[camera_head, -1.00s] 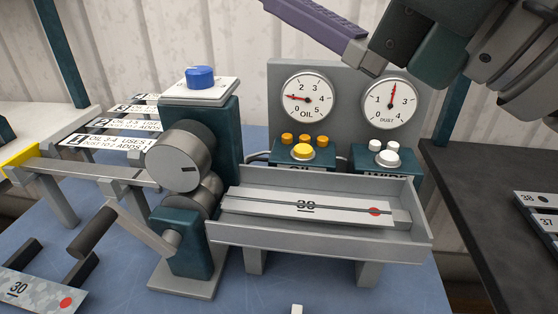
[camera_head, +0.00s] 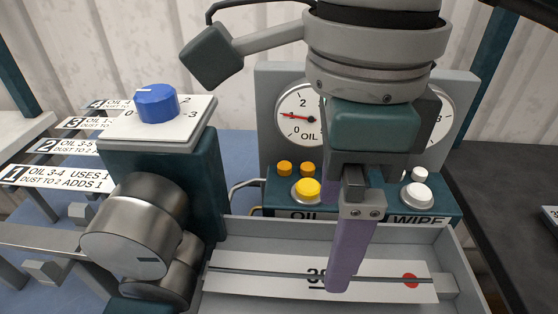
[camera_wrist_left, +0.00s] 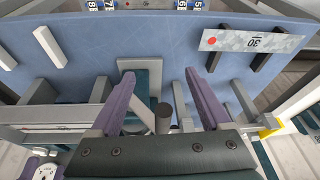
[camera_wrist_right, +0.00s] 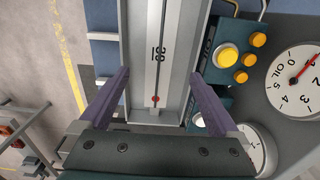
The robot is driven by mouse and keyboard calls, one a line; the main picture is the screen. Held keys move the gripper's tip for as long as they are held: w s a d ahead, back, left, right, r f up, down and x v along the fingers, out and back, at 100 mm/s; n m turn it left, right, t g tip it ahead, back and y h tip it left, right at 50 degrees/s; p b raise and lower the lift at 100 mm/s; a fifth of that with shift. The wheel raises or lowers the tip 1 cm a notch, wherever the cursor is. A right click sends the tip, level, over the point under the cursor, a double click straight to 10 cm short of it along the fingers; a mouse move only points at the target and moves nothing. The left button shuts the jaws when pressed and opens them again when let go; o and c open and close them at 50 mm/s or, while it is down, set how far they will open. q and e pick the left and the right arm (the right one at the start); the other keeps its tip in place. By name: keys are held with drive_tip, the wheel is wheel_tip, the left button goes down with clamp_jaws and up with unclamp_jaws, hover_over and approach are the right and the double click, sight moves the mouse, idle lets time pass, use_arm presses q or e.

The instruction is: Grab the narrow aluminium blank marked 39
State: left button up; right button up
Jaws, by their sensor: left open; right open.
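The narrow blank marked 39 (camera_head: 260,276) is a pale strip with a dark line along it and a red dot at its right end. It lies in the grey tray (camera_head: 452,243) right of the rollers. My right gripper (camera_head: 340,285) points down over the blank and covers part of its number in the head view. In the right wrist view the blank (camera_wrist_right: 155,75) runs between the two open, empty fingers (camera_wrist_right: 160,77). Contact cannot be told. My left gripper (camera_wrist_left: 160,80) is open and empty in the left wrist view, and outside the head view.
Metal rollers (camera_head: 140,235) and a blue knob (camera_head: 157,103) stand left of the tray. Behind it are a yellow button (camera_head: 308,189), a white button (camera_head: 417,195) and an oil gauge (camera_head: 298,112). Another blank marked 30 (camera_wrist_left: 255,42) rests on dark supports.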

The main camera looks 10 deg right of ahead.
sight(320, 276)
drive_tip(key=shift+s+f, duration=0.25)
drive_tip(key=shift+f, duration=0.85)
drive_tip(key=f, duration=0.2)
drive_tip(key=f+p, duration=0.1)
drive_tip(key=f, duration=0.2)
drive_tip(key=shift+w+a+f, duration=0.15)
drive_tip(key=shift+w+f, duration=0.05)
clamp_jaws()
drive_tip(key=shift+r, duration=0.15)
